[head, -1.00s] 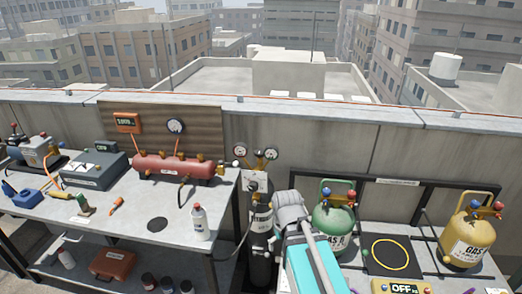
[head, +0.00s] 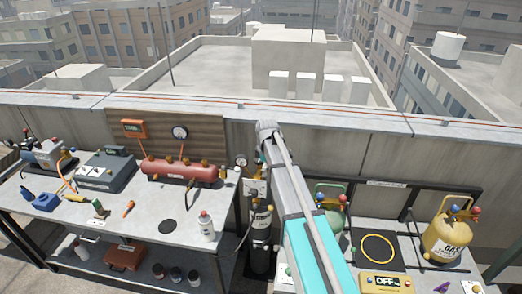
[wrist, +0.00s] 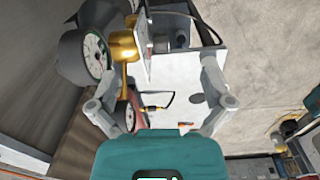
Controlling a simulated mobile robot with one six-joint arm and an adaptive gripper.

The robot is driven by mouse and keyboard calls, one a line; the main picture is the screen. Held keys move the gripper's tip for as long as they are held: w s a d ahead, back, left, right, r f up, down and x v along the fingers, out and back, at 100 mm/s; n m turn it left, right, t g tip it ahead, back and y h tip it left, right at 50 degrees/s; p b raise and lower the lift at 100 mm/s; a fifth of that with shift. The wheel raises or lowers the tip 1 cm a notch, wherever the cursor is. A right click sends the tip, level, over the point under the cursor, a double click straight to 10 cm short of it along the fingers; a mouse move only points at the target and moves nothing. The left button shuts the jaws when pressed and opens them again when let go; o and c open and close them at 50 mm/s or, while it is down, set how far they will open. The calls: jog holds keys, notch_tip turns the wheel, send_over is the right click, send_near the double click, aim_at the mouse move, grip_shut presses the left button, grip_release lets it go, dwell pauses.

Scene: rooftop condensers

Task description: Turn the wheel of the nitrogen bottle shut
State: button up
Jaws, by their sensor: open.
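The nitrogen bottle (head: 262,240) is a dark cylinder with a white label, standing between the left bench and the right table in the head view. A gauge (head: 241,161) shows above it; my arm covers the other side of the regulator. In the wrist view a large gauge (wrist: 96,54) and brass fitting (wrist: 124,45) lie close at upper left. I cannot make out the bottle's wheel in either view. My gripper (wrist: 168,70) is open, its fingers wide apart with nothing held between them.
The left bench (head: 120,215) carries a red manifold (head: 180,171), a grey case and a white bottle (head: 206,226). On the right table stand a green cylinder (head: 331,200), partly behind my arm, and a yellow cylinder (head: 447,238). The parapet runs behind.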

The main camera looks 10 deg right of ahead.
jog(key=w+r+n+p, duration=0.3)
jog(key=w+n, duration=0.6)
jog(key=w, duration=0.9)
jog(key=shift+w+r+n, duration=0.15)
jog(key=shift+r+n, duration=0.25)
jog(key=shift+r, duration=0.3)
jog(key=shift+f, duration=0.2)
notch_tip(320, 180, down, 13)
jog(key=b, duration=1.3)
jog(key=shift+f+b, duration=0.2)
jog(key=shift+b, duration=0.15)
